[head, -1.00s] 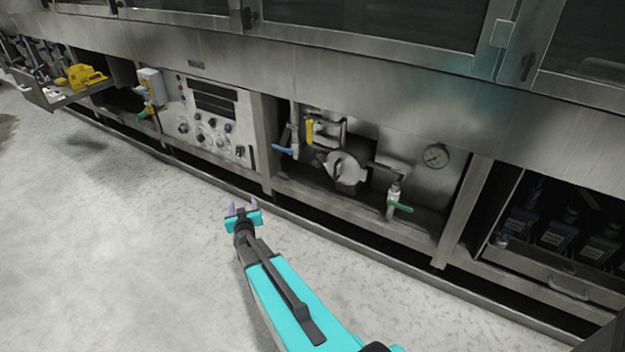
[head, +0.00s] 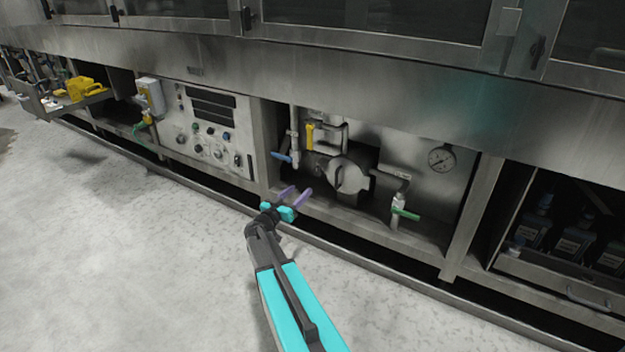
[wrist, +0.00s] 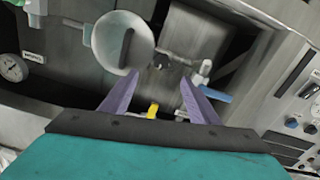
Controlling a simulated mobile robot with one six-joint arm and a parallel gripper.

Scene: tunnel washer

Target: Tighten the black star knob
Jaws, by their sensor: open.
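My gripper (head: 298,194) is open and empty, its two purple fingers spread and pointing at the lower bay, in front of and left of a round metal cover (head: 354,177) with a bar handle. In the wrist view the fingers (wrist: 160,76) frame a gap, with the round cover (wrist: 112,42) at upper left. A small dark piece (wrist: 161,62) shows beyond the fingertips, right of the cover. It may be the black star knob, but it is too small and blurred to tell its shape. No contact shows between the fingers and anything.
Around the cover are a blue-handled valve (head: 282,157), a yellow handle (head: 310,136), a green-handled valve (head: 404,214) and a pressure gauge (head: 441,159). A control panel (head: 212,125) is left, a bay of bottles (head: 575,240) right. The floor (head: 130,270) is clear.

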